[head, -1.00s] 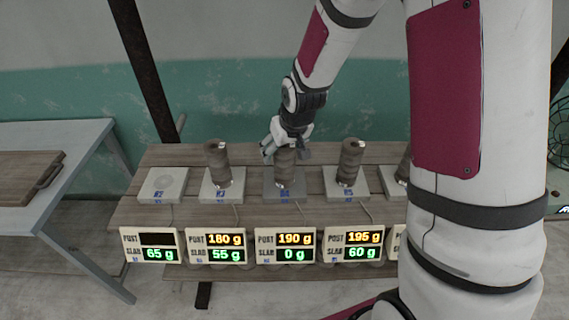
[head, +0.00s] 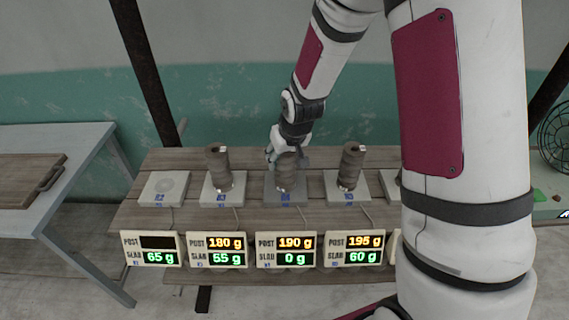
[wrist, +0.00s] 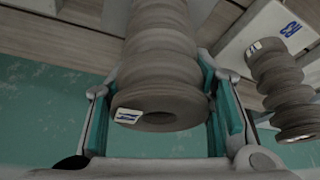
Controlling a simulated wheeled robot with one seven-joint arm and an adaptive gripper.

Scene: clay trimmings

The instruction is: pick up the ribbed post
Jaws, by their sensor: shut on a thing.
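The ribbed post (head: 287,176) is a brown, ridged clay cylinder standing upright on the grey slab (head: 271,195) of the middle scale. My gripper (head: 288,153) comes down from above and is shut on the upper part of this post. In the wrist view, the post (wrist: 160,60) fills the space between my green-padded fingers, with its hollow end and a small white tag facing the camera. Similar ribbed posts stand on the slabs to the left (head: 217,170) and right (head: 351,166).
Display boxes stand along the bench front; the middle display (head: 286,249) reads post 190 g, slab 0 g. The far-left slab (head: 163,188) is empty. A grey table (head: 85,150) with a wooden board (head: 25,175) stands left. My arm hides the bench's right end.

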